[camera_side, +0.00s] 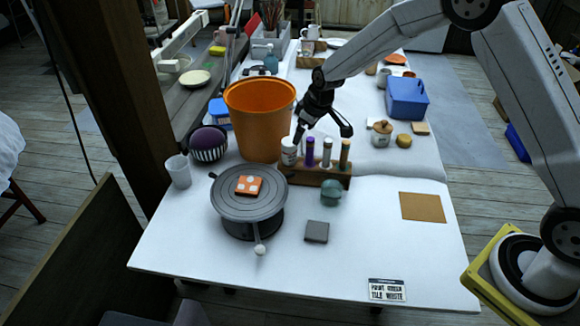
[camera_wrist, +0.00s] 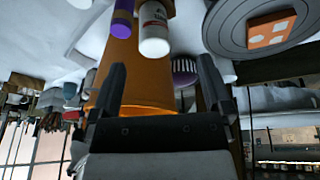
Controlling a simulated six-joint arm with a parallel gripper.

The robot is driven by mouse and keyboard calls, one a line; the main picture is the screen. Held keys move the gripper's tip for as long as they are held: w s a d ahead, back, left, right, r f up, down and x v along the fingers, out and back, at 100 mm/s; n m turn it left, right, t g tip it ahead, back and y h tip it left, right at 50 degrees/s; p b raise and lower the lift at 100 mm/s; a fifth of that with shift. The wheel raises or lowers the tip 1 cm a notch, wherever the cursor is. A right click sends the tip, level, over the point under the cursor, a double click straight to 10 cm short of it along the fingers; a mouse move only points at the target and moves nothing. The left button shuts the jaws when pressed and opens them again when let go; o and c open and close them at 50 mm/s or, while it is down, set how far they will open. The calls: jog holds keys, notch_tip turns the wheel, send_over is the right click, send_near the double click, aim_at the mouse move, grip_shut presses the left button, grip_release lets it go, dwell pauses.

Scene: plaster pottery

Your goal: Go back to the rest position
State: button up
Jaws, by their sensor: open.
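My gripper (camera_side: 323,130) is above the table, behind the bottle rack and just right of the orange bucket (camera_side: 258,130). Its fingers are apart and nothing is between them; the wrist view also shows the open fingers (camera_wrist: 161,80), with the bucket (camera_wrist: 150,72) beyond them. The wooden rack (camera_side: 320,177) holds upright bottles, among them a purple one (camera_side: 310,152) and a tan one (camera_side: 345,153). A white bottle (camera_side: 289,151) is at its left end. An orange tile with pale spots (camera_side: 249,185) lies on the grey turntable (camera_side: 230,207).
A teal pot (camera_side: 331,193) and grey tile (camera_side: 317,231) are in front of the rack. A purple striped bowl (camera_side: 208,144) and clear cup (camera_side: 178,171) stand left. A blue bin (camera_side: 407,98), lidded jar (camera_side: 382,133) and brown board (camera_side: 422,207) are right. The front right table is mostly clear.

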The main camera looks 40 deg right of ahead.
jog(key=s+r+m, duration=0.2)
jog(key=s, duration=1.1)
jog(key=s+d+r+m+g, duration=0.1)
jog(key=s+r+m, duration=0.1)
jog(key=s, duration=1.2)
jog(key=shift+s+d+r+h, duration=0.15)
jog(key=shift+s+r+h, duration=0.2)
jog(key=shift+r, duration=0.35)
jog(key=shift+w, duration=0.15)
